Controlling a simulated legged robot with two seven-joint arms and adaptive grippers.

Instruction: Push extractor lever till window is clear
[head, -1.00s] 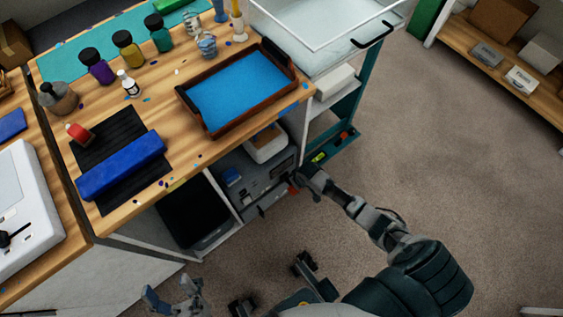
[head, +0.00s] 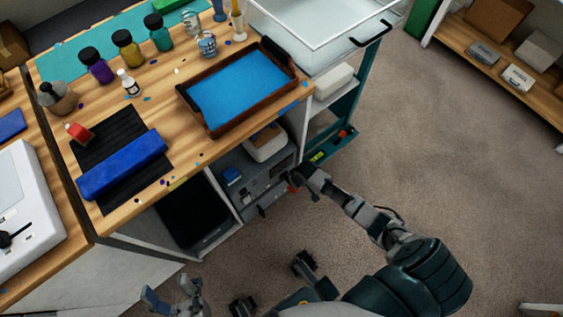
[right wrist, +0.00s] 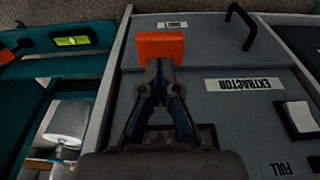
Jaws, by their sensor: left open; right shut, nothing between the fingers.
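The grey extractor panel in the right wrist view carries an upside-down EXTRACTOR label (right wrist: 244,85) and an orange-red lever end (right wrist: 161,47). My right gripper (right wrist: 158,70) is shut and empty, its fingertips right at the lever's near edge; I cannot tell if they press on it. A dark framed window (right wrist: 297,117) with a pale area inside is at the right, near a FULL label (right wrist: 290,169). In the head view my right gripper (head: 296,180) is at the front of the cabinet under the bench. My left gripper (head: 172,299) is open and empty, low in front of the bench.
The wooden bench (head: 230,145) above holds a brown tray with blue contents (head: 240,90), several bottles and a blue bar (head: 122,166). A black handle (right wrist: 243,25) stands out from the panel. A teal cart (head: 352,110) is beside the cabinet. Carpet at the right is clear.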

